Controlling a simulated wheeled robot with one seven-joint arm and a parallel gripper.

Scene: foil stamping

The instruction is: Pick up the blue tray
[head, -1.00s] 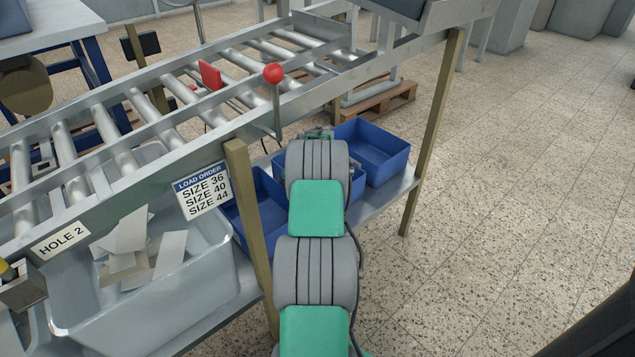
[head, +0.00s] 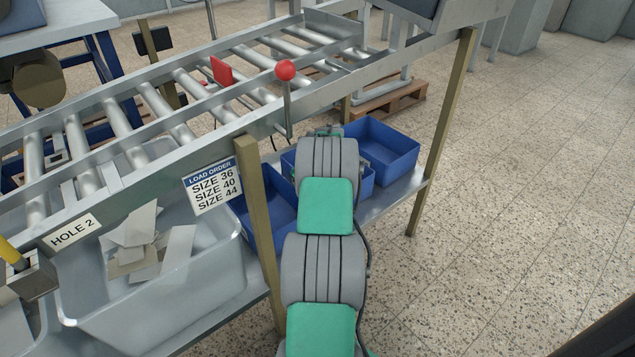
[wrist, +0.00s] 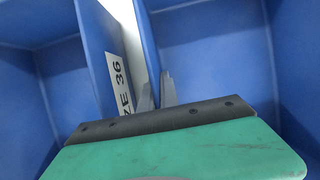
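Several blue trays stand on the shelf under the conveyor in the head view: one at the right (head: 387,150), one at the left (head: 265,212), and one between them mostly hidden by my arm. In the wrist view, a blue tray wall (wrist: 145,40) runs down between the two grey fingers of my gripper (wrist: 157,95). My arm hides the gripper in the head view.
The roller conveyor (head: 185,108) with a red-knobbed lever (head: 286,72) lies above the trays. A post (head: 258,215) stands left of my arm, another (head: 442,130) to the right. A grey bin (head: 215,280) with pale pieces is at left. Floor at right is clear.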

